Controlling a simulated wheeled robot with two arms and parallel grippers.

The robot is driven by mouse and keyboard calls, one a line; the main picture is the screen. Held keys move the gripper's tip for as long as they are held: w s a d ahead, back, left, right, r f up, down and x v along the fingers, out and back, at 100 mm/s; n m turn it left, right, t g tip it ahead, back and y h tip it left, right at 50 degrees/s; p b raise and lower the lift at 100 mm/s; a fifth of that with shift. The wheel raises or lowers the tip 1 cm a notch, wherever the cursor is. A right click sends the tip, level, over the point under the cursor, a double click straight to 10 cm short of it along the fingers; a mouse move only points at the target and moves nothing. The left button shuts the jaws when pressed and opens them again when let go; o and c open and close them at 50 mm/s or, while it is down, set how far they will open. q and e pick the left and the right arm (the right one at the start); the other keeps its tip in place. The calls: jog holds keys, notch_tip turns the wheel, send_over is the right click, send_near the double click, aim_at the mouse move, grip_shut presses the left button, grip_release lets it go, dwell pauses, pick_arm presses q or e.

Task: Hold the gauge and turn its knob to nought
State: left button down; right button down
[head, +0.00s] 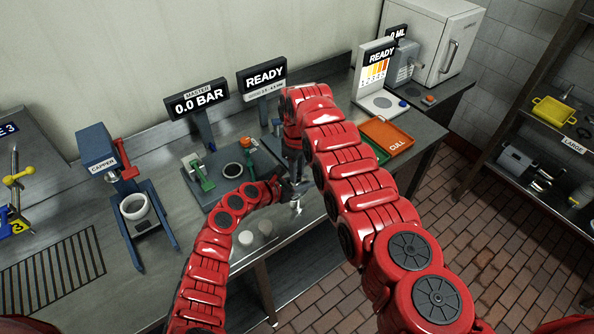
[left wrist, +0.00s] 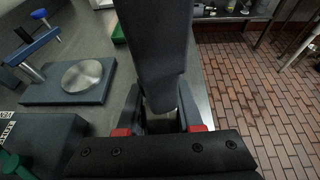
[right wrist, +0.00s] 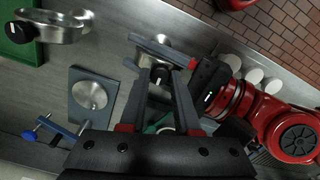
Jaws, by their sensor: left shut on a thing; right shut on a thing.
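The gauge (right wrist: 152,58), a small round metal body, shows in the right wrist view, partly hidden by fingers. Its dark knob (right wrist: 158,74) lies between the fingertips of my right gripper (right wrist: 160,84). My left gripper (head: 287,190) is shut on the gauge's body from the side, above the bench's front edge. My right gripper comes down from above and is shut on the knob. In the left wrist view, only a small metal bit of the gauge (left wrist: 161,107) shows between the left fingers; my right gripper hides the rest. The dial is not readable.
Another metal gauge with a black knob (right wrist: 48,28) lies at a green tray (right wrist: 22,48). An orange CULL tray (head: 388,135) is to the right. A dark plate with a metal disc (left wrist: 82,76) stands close by. Pale discs (head: 255,233) lie near the front edge. A "0.0 BAR" display (head: 199,101) stands behind.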

jog(key=shift+n, duration=0.4)
jog(key=c, duration=0.9)
grip_release()
jog(key=shift+r, duration=0.1)
notch_tip(320, 180, up, 12)
dwell(0.8)
pick_arm(q)
jog(key=shift+c, duration=2.4)
grip_release()
